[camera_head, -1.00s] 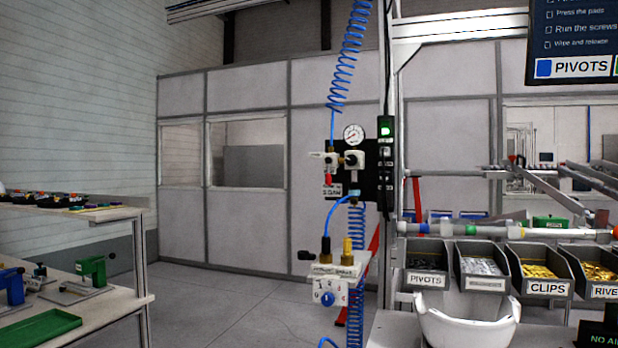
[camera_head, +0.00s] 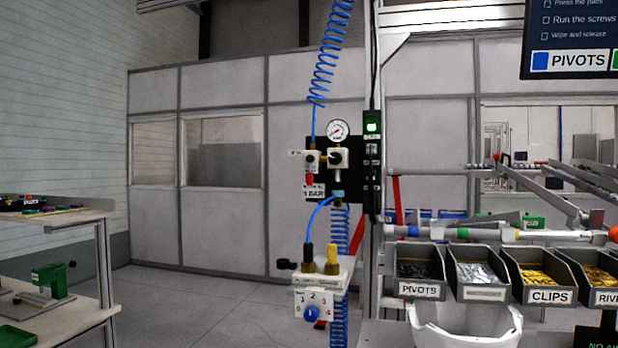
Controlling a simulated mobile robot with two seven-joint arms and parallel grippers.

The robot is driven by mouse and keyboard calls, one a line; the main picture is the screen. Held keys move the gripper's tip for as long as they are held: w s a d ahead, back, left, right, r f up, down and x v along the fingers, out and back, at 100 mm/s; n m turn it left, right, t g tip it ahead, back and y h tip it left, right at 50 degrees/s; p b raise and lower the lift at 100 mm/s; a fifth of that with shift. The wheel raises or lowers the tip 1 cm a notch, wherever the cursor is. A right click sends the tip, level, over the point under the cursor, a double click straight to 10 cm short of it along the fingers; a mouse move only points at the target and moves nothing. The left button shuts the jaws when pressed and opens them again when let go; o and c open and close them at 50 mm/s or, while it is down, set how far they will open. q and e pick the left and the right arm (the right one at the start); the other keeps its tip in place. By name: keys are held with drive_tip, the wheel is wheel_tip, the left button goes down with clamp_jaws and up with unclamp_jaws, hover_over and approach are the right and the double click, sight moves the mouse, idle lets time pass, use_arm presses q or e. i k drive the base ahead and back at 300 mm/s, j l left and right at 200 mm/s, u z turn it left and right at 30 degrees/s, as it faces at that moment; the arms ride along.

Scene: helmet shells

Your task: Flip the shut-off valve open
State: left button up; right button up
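A black panel (camera_head: 357,190) on the upright post carries a round pressure gauge (camera_head: 337,131) and white valve bodies (camera_head: 312,160). A red part (camera_head: 309,179) sits under the left valve body, above a small white label. I cannot tell for certain which part is the shut-off valve. Below hangs a white block (camera_head: 322,276) with a black fitting, a brass-yellow fitting and a blue knob (camera_head: 311,313) on a numbered dial. A blue hose joins it to the panel. Neither of my grippers is in view.
Bins of parts (camera_head: 483,271) stand right of the post, above a white helmet shell (camera_head: 466,326). A shelf bench (camera_head: 60,222) with a green press (camera_head: 52,279) stands at left. Open floor lies between bench and post. A blue coiled hose (camera_head: 332,50) hangs above the panel.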

sight(310, 158)
drive_tip(key=i+j+z, duration=0.1)
drive_tip(key=z, duration=0.4)
drive_tip(key=i+j+z, duration=0.2)
drive_tip(key=j, duration=0.2)
drive_tip(key=j+z, duration=0.2)
drive_tip(key=j, duration=0.2)
drive_tip(key=i+j+z, duration=0.1)
drive_tip(key=j+z, duration=0.15)
drive_tip(key=j, duration=2.1)
drive_tip(key=i+j, duration=0.1)
drive_tip(key=j, duration=0.65)
